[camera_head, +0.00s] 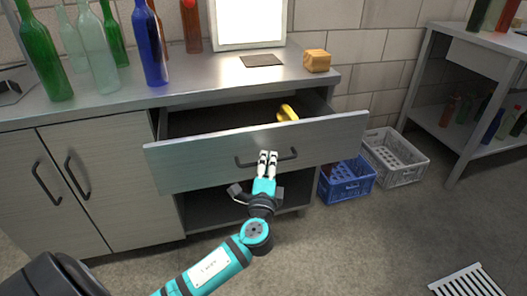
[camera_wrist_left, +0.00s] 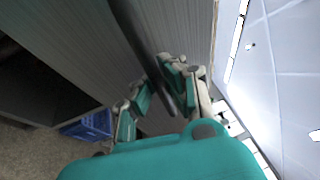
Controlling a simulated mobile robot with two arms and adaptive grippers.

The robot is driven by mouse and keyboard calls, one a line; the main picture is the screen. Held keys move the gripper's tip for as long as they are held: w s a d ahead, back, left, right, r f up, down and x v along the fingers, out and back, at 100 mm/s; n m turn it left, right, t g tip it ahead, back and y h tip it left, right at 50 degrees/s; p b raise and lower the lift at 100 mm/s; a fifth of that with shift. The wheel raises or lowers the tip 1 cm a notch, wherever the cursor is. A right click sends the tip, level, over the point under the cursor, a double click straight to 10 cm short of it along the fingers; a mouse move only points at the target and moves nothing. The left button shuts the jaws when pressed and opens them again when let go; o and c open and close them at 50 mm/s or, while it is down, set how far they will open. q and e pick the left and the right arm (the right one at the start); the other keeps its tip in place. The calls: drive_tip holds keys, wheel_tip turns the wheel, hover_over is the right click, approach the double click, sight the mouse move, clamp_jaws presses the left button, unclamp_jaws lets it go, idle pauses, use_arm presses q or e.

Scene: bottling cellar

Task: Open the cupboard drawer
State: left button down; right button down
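The cupboard drawer (camera_head: 200,165) stands pulled out below the worktop, its inside showing from above. A yellow thing (camera_head: 288,113) lies inside toward the right. The drawer's dark bar handle (camera_head: 285,157) is on the middle of the front panel. My left gripper (camera_head: 267,158) is at the handle, its two fingers close together around the bar. In the left wrist view the handle (camera_wrist_left: 135,35) runs between the fingers of the left gripper (camera_wrist_left: 167,80). The fingertips partly hide the grip there. My right gripper is in neither view.
Several glass bottles (camera_head: 150,45) stand on the worktop (camera_head: 200,92) at the left, with a wooden block (camera_head: 317,61) at its right end. Closed cupboard doors (camera_head: 75,185) are left of the drawer. A blue crate (camera_head: 346,182) and a grey crate (camera_head: 398,155) stand on the floor at right.

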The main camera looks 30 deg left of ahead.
use_arm(q)
drive_tip(key=s+d, duration=0.4)
drive_tip(key=shift+d+f, duration=0.2)
drive_tip(key=shift+d, duration=0.05)
drive_tip(key=c, duration=1.4)
unclamp_jaws()
drive_tip(key=shift+r, duration=0.1)
drive_tip(key=v, duration=1.2)
